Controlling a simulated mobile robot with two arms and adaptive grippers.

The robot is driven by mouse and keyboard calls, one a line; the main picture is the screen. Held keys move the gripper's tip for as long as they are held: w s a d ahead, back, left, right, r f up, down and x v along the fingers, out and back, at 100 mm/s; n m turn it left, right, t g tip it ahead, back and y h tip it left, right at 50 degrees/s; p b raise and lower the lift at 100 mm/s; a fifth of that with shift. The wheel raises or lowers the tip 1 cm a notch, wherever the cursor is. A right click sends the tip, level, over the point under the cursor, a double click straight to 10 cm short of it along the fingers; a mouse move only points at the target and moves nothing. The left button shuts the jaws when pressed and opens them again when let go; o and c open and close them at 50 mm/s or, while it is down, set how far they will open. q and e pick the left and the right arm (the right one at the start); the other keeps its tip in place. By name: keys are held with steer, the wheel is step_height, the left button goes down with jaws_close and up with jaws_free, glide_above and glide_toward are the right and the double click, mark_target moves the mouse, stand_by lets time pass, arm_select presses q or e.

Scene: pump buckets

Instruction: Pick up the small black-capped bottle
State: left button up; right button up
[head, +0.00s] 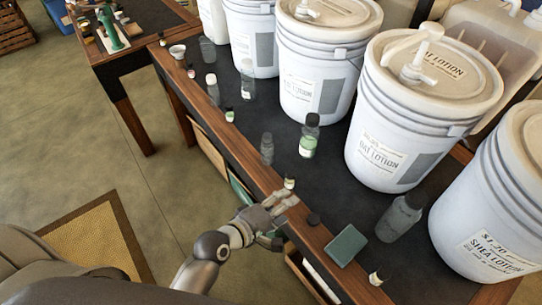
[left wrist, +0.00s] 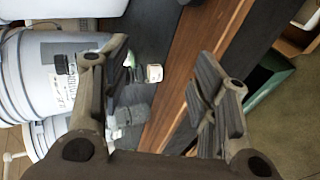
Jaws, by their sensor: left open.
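My left gripper (head: 283,212) is open at the table's front edge, just nearer the camera than a small bottle (head: 289,183) with a pale label. In the left wrist view, my open left fingers (left wrist: 162,62) have nothing gripped between them. A small bottle with a whitish end (left wrist: 154,74) shows between them, farther off, near the wooden edge. Another small bottle (head: 229,115) stands along the edge. A larger black-capped bottle (head: 309,138) with green contents stands farther back. Which small bottle is the task's one, I cannot tell. My right gripper is not in view.
White lotion buckets (head: 390,125) line the back of the dark table (head: 262,110). A grey bottle (head: 399,217), a green block (head: 346,246), a black disc (head: 313,220) and a small jar (head: 376,279) are to the gripper's right. A clear bottle (head: 267,148) stands behind.

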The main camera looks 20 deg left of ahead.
arm_select(q)
steer(key=w+a+r+n+t+y, duration=0.15)
steer(key=w+r+n+t, duration=0.35)
steer(key=n, duration=0.7)
steer(key=n+t+y, duration=0.2)
steer(key=n+y, duration=0.5)
steer(key=n, duration=0.7)
glide_toward(267, 141)
steer(key=w, duration=0.5)
steer(key=shift+w+a+r, duration=0.15)
steer(key=shift+a+r, duration=0.05)
steer(key=shift+a, duration=0.1)
steer(key=shift+w+a+f, duration=0.1)
steer(key=shift+w+a, duration=0.05)
steer(key=shift+w, duration=0.85)
steer(key=shift+w+a, duration=0.15)
steer(key=shift+w, duration=0.9)
steer(key=shift+w+a+f, duration=0.1)
steer(key=shift+w+a, duration=0.1)
steer(key=shift+w, duration=0.8)
steer(key=c, duration=1)
